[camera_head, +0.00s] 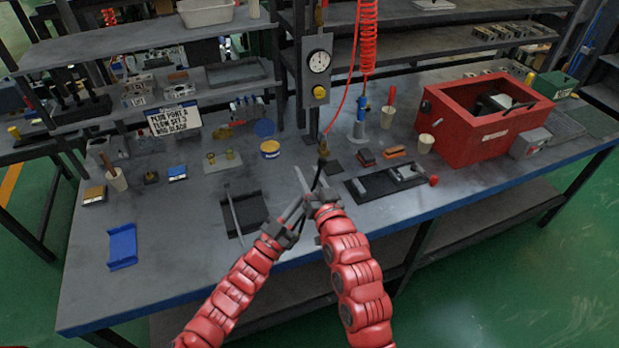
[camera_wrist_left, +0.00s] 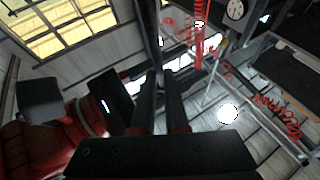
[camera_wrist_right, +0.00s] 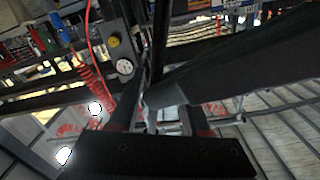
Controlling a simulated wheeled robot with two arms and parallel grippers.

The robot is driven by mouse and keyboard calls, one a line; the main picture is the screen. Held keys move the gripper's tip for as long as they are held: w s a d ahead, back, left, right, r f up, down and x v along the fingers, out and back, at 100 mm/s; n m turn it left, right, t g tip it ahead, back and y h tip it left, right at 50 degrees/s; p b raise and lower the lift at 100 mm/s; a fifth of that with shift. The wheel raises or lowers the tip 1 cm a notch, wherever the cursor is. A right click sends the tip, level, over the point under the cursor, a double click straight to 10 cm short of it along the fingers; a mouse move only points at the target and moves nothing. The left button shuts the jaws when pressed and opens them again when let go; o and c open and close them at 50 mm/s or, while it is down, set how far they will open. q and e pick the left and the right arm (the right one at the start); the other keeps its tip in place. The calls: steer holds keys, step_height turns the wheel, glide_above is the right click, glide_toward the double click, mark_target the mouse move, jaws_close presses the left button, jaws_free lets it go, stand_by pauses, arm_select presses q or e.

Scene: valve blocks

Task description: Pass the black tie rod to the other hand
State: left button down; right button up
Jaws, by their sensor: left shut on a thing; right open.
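The black tie rod (camera_head: 318,176) is held up steeply above the front of the bench, its dark knobbed end uppermost. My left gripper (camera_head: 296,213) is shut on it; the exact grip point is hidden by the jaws. My right gripper (camera_head: 312,188) is open close beside and above the left one, with the rod at or between its fingers; I cannot tell whether they touch. The rod rises dark past the fingers in the left wrist view (camera_wrist_left: 148,30) and in the right wrist view (camera_wrist_right: 159,42). A dark part crosses the right wrist view from the right.
A black tray (camera_head: 262,205) with a grey bar lies left of the grippers. Another black tray (camera_head: 357,187) with metal blocks lies to the right. A blue tray (camera_head: 122,246) is at the left edge. A red box (camera_head: 470,140) stands right. A gauge post (camera_head: 318,75) stands behind.

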jaws_close()
jaws_free()
steer(key=shift+s, duration=0.1)
